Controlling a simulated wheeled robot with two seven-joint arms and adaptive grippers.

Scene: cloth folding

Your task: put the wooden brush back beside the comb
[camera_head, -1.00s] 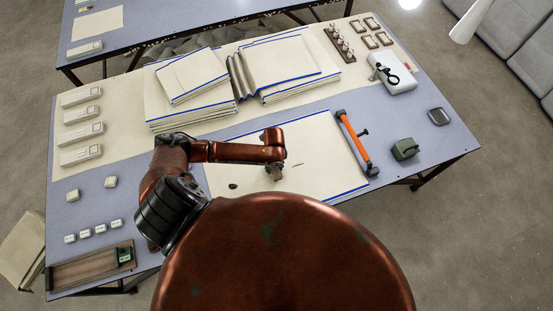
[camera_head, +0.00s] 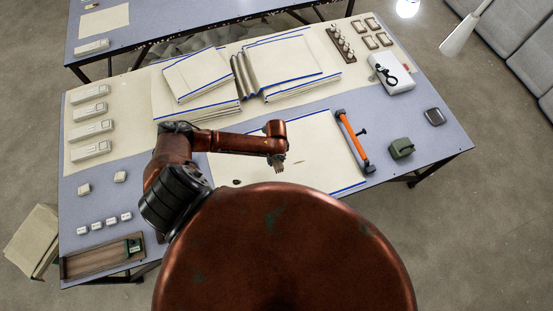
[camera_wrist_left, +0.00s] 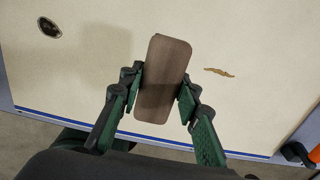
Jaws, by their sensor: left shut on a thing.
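My left gripper (camera_wrist_left: 162,95) is shut on the wooden brush (camera_wrist_left: 165,65), a brown rounded block held between its two green-and-black fingers. In the head view the brush (camera_head: 278,168) is small under my left wrist, over the cream cloth (camera_head: 323,150). In the left wrist view a shadow on the cloth lies left of the brush; I cannot tell its exact height. A thin, wavy brown piece (camera_wrist_left: 219,72), perhaps the comb, lies on the cloth right of the brush. A dark oval thing (camera_wrist_left: 49,27) lies on the cloth to the left. My right gripper is not in view.
An orange bar with dark ends (camera_head: 354,140) lies along the cloth's right edge, with a green box (camera_head: 402,148) beyond it. Folded cloths (camera_head: 198,75) are stacked behind. A wooden tray (camera_head: 85,265) and small white blocks (camera_head: 97,226) are at left.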

